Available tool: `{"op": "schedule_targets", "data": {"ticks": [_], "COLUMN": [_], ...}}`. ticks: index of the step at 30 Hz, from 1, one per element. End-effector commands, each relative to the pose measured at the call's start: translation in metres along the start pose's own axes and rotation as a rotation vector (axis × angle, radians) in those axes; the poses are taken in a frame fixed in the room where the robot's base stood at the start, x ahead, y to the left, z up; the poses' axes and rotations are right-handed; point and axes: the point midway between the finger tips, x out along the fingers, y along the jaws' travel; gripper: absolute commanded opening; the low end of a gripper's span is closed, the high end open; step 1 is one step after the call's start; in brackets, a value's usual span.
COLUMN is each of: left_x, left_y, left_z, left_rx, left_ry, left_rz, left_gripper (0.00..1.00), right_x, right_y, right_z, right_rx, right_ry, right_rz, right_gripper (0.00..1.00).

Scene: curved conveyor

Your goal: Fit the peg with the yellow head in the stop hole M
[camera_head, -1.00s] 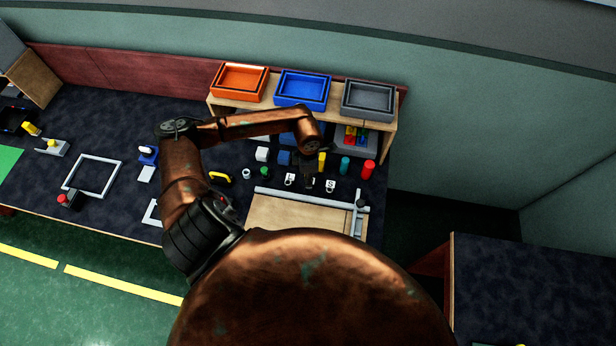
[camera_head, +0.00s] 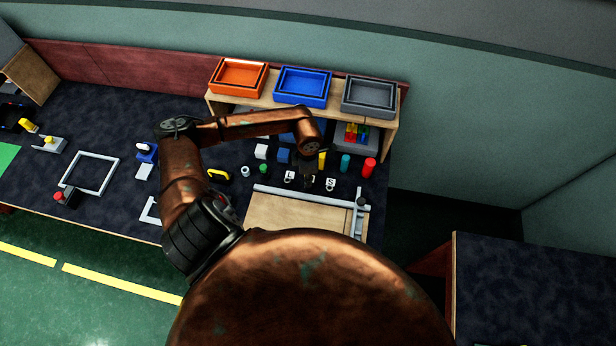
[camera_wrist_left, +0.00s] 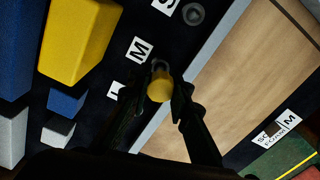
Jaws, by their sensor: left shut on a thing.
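The yellow head of the peg (camera_wrist_left: 160,88) sits between the fingertips of my left gripper (camera_wrist_left: 161,82) in the left wrist view, and the gripper is shut on it. A grey ring (camera_wrist_left: 160,64), seemingly the stop hole M, shows partly behind the head, next to the white M label (camera_wrist_left: 139,50). The head and fingers hide the peg's shaft, so I cannot tell whether it is in the hole. In the head view my left gripper (camera_head: 308,178) is small and dark, low over the row of labels. My right gripper is not in view.
An S label with another grey hole (camera_wrist_left: 193,14) lies beside the wooden board (camera_wrist_left: 245,75) and its grey rail. A large yellow block (camera_wrist_left: 76,40) and blue blocks (camera_wrist_left: 67,100) stand nearby. Teal (camera_head: 345,162) and red cylinders (camera_head: 369,168) stand right of the gripper.

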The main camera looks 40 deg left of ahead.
Motion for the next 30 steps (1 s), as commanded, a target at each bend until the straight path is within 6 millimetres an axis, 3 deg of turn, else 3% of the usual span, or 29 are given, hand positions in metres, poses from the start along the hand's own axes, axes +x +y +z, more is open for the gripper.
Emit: {"op": "schedule_targets", "data": {"ticks": [16, 17, 18, 25, 30], "left_x": [0.014, 0.014, 0.013, 0.013, 0.013], "left_y": [0.0, 0.0, 0.0, 0.0, 0.0], "left_z": [0.0, 0.0, 0.0, 0.0, 0.0], "left_rx": [0.0, 0.0, 0.0, 0.0, 0.0], "left_ry": [0.0, 0.0, 0.0, 0.0, 0.0], "left_rz": [0.0, 0.0, 0.0, 0.0, 0.0], "left_gripper": [0.0, 0.19, 0.21, 0.37, 0.39], "right_x": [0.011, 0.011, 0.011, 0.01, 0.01], "right_y": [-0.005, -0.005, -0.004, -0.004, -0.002], "right_z": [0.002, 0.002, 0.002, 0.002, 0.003], "right_rx": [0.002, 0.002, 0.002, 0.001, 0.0], "right_ry": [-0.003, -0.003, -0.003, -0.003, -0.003], "right_rz": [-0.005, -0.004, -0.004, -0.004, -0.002], "right_gripper": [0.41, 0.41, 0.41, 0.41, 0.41]}}
